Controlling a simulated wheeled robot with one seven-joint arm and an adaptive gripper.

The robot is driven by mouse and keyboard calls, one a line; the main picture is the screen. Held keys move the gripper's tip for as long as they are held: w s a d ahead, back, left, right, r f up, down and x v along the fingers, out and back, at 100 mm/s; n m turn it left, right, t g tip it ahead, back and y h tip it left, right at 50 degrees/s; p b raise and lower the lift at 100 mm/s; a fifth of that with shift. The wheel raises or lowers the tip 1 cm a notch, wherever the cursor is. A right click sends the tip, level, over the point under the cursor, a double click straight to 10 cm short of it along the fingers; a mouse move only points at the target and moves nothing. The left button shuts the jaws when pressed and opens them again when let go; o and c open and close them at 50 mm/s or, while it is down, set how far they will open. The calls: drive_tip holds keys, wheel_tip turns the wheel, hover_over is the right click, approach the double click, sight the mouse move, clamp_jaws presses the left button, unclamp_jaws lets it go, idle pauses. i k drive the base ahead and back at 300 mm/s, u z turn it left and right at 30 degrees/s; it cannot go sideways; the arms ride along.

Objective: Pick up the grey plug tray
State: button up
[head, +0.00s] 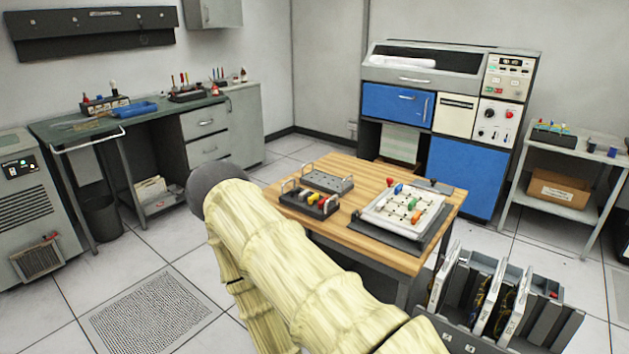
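A flat grey tray (326,180) with small dark holes and a light handle at each end lies on the wooden table (372,178), near its back left. No plugs stand out clearly in it. Just in front of it is a darker tray (310,202) with light end handles and several red, yellow and white plugs. The two trays sit close together; I cannot tell whether they touch. My pale covered arm rises from the bottom of the head view to a dark rounded joint left of the table, then bends down. My gripper is not in view.
A white board with coloured pegs (404,212) lies on a dark base at the table's right. A rack of upright panels (500,300) stands at front right. A blue and grey machine (467,175) stands behind the table. Open floor (120,265) lies at left.

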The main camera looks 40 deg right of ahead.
sight(328, 183)
drive_tip(key=i, duration=1.15)
drive_tip(key=z, duration=0.05)
